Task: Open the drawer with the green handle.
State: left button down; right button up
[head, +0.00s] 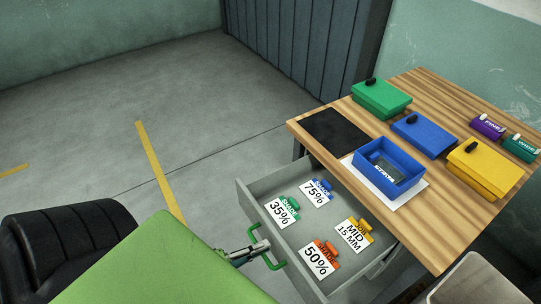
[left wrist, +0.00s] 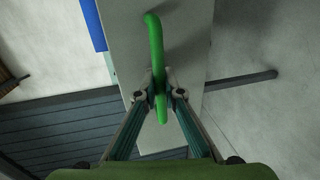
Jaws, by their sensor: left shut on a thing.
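The grey drawer (head: 253,188) under the wooden table is pulled out, and its inside shows in the head view. Its green handle (head: 254,236) is on the front panel, at the lower middle. My left gripper (head: 262,246) is shut on this handle. In the left wrist view the green handle (left wrist: 155,45) runs between the fingertips of my left gripper (left wrist: 160,88), against the pale drawer front (left wrist: 190,50). Inside the drawer lie several tags, among them a green 35% tag (head: 282,211), a blue 75% tag (head: 317,193) and an orange 50% tag (head: 318,259). My right gripper is not in view.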

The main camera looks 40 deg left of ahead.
pick_arm(q)
jog(key=shift+s+a, duration=0.15)
jog(key=shift+s, duration=0.1)
jog(key=c, duration=2.1)
grip_release()
jog(key=shift+c, duration=0.2)
jog(key=v, duration=1.2)
jog(key=shift+f, duration=0.1)
